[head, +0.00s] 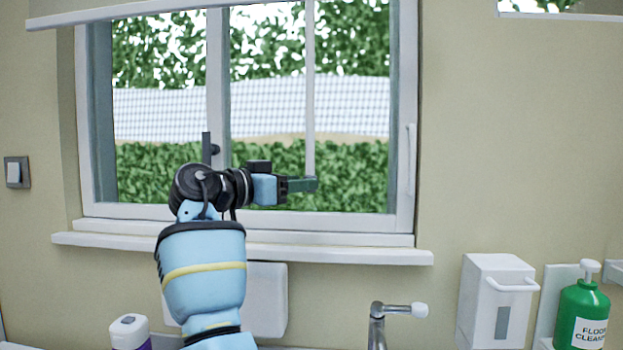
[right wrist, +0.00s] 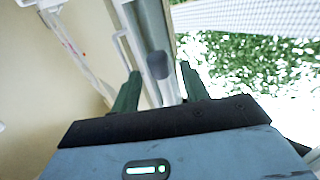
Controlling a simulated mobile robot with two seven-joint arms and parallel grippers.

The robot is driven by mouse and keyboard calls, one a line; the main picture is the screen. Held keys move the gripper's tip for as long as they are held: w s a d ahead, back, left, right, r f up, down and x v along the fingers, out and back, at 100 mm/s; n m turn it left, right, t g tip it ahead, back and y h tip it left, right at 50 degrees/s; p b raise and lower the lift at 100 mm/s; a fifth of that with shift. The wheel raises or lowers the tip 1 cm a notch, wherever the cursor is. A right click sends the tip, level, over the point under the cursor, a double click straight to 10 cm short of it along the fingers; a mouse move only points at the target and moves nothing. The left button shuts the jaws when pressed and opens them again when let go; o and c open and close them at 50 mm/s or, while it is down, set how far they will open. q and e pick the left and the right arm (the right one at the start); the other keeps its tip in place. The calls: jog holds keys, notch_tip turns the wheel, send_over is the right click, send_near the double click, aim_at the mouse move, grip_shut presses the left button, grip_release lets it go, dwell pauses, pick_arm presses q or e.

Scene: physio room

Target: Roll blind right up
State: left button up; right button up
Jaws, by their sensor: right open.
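The pale blind (head: 150,8) crosses the top of the window, with its lower edge just in view and tilted in the picture. A thin light pull rod (head: 310,90) hangs down in front of the glass. My right gripper (head: 303,185) is at the rod's lower end, pointing right. In the right wrist view, my open right fingers (right wrist: 158,85) stand either side of a grey knob-like end (right wrist: 158,65) on a pale stem, with gaps showing. I cannot tell whether either finger touches it. My left gripper is out of view.
The window sill (head: 330,252) runs below my right arm. A window handle (head: 410,160) is on the right frame. Below are a tap (head: 380,318), a white dispenser (head: 497,300), a green cleaner bottle (head: 582,312) and a white-capped container (head: 130,332).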

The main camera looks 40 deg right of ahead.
jog(key=shift+s+d, duration=0.2)
jog(key=shift+d, duration=1.55)
grip_shut()
